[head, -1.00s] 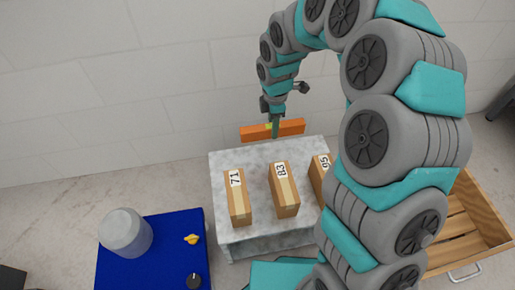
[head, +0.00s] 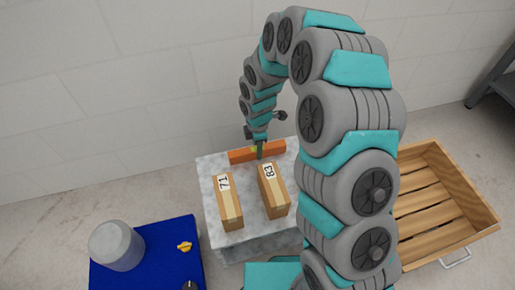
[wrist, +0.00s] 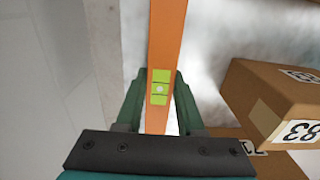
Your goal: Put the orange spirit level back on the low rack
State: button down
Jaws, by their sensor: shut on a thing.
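The orange spirit level (head: 240,156) is a long bar with a yellow-green vial window at its middle. My gripper (head: 260,152) is shut on it near that middle. In the wrist view the spirit level (wrist: 166,40) runs up between the two dark green fingers of my gripper (wrist: 159,100), with the vial window between them. In the head view it is at the back edge of the grey speckled block, beyond the boxes. I cannot tell whether it touches the block. I cannot identify the low rack for certain.
Cardboard boxes marked 71 (head: 231,205) and 83 (head: 274,190) stand on the speckled block (head: 210,172). A blue platform (head: 150,265) with a translucent jar (head: 116,246) is at left. A slatted wooden crate (head: 432,215) is at right. Dark grey shelving (head: 493,85) stands far right.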

jog(key=c, duration=0.5)
grip_release()
jog(key=shift+f, duration=0.1)
jog(key=shift+r, duration=6.2)
jog(key=s+d+r+m, duration=0.4)
jog(key=s+m, duration=0.3)
jog(key=s, duration=0.4)
jog(key=s+d+r+m+g, duration=0.1)
jog(key=s+d+r+m, duration=0.3)
jog(key=s, duration=0.7)
jog(key=s+d+r+m, duration=0.4)
jog(key=s+d+m, duration=0.3)
jog(key=s+m, duration=0.3)
jog(key=shift+s+r+g, duration=0.15)
jog(key=shift+s+g, duration=0.25)
jog(key=shift+s, duration=0.2)
